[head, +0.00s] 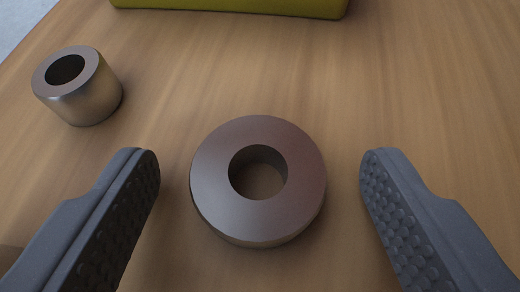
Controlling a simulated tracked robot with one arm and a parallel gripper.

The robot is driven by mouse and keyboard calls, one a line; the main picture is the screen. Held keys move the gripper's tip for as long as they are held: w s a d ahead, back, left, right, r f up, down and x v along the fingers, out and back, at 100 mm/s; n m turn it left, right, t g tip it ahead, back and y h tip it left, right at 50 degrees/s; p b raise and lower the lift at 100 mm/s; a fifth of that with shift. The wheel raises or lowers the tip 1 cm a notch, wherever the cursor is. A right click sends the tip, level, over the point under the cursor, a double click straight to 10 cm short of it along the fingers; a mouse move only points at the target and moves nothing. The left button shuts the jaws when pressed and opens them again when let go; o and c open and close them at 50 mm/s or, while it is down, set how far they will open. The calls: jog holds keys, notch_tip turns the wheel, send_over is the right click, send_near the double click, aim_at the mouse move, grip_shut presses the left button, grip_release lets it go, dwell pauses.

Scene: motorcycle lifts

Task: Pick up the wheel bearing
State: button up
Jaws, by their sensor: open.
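The wheel bearing (215,185) is a thick metal ring with a round hole, lying flat on the wooden surface in the middle of the head view. My gripper (260,180) is open. Its two dark grey fingers with dimpled pads stand to the left and right of the ring. A gap shows on both sides, so neither finger appears to touch it. Nothing is held.
A smaller metal sleeve (95,95) with a narrower hole stands at the upper left, apart from the ring. A yellow-green object (230,6) lies at the top edge, cut off by the frame. The wooden surface (430,90) is bare at the upper right.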

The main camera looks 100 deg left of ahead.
jog(key=c, duration=1.1)
